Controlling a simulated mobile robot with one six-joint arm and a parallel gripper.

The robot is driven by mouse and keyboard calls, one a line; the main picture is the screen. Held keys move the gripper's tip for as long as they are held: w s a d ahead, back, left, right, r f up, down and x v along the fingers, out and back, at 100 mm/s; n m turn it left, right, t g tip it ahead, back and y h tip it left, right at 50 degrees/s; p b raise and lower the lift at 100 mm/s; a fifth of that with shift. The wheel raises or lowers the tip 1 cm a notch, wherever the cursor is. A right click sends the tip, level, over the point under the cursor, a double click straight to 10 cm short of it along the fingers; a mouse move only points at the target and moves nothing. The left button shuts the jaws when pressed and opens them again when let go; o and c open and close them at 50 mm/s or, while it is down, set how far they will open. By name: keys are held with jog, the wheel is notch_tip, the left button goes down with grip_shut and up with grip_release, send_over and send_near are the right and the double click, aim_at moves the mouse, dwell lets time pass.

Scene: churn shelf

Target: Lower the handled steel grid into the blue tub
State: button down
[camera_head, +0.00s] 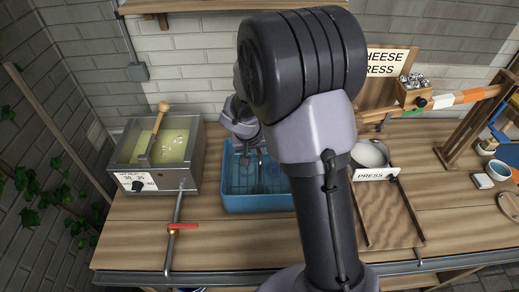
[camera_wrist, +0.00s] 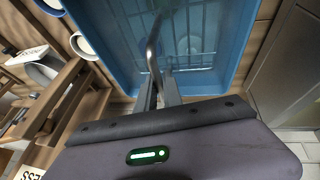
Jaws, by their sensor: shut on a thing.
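The blue tub (camera_head: 257,204) stands on the wooden bench in the middle of the head view, partly hidden by my arm. In the wrist view its blue wall (camera_wrist: 243,40) surrounds the grid. My gripper (camera_wrist: 160,95) is shut on the thin steel handle (camera_wrist: 153,45) of the grid. The gripper points down over the tub in the head view (camera_head: 259,160). The grid's bars (camera_wrist: 190,45) show faintly inside the tub's outline, below the gripper. Whether the grid rests on the tub floor or hangs above it cannot be told.
A grey vat (camera_head: 190,158) of yellowish liquid with a wooden paddle (camera_head: 155,133) stands left of the tub. A pipe with a red lever (camera_head: 182,227) runs in front of it.

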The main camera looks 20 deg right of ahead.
jog(key=shift+f+b, duration=0.3)
jog(key=shift+b, duration=0.05)
dwell(0.5)
jog(key=c, duration=1.4)
grip_release()
